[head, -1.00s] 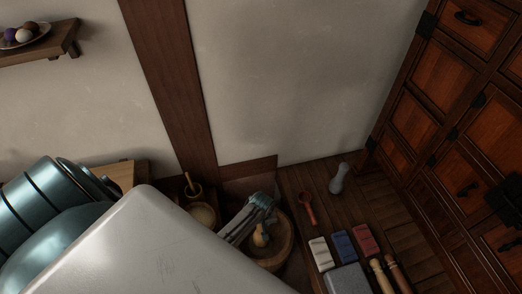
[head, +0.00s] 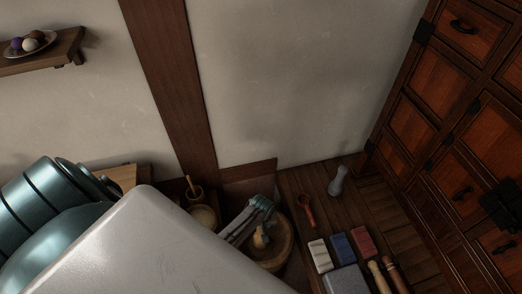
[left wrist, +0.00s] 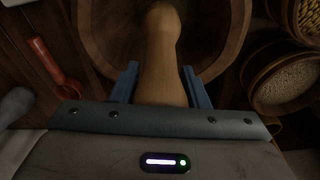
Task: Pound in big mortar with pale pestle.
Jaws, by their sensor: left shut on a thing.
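The big mortar (head: 285,246) is a wide round wooden bowl low in the head view, beside the wall. Its rim fills the top of the left wrist view (left wrist: 88,42). My left gripper (head: 262,208) is above the mortar, its fingers shut on the pale pestle (left wrist: 160,62). The pestle points away from the fingers, its rounded knob over the mortar's hollow; its lower part also shows in the head view (head: 260,239). I cannot tell whether its tip touches the mortar's bottom. My right gripper is not in view.
A red spoon (head: 307,211) and a grey pestle (head: 338,181) are right of the mortar. White, blue (head: 343,247) and red blocks and wooden rods (head: 380,276) are nearer. Grain bowls (left wrist: 285,82) stand close on the other side. A cabinet (head: 459,120) bounds the right.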

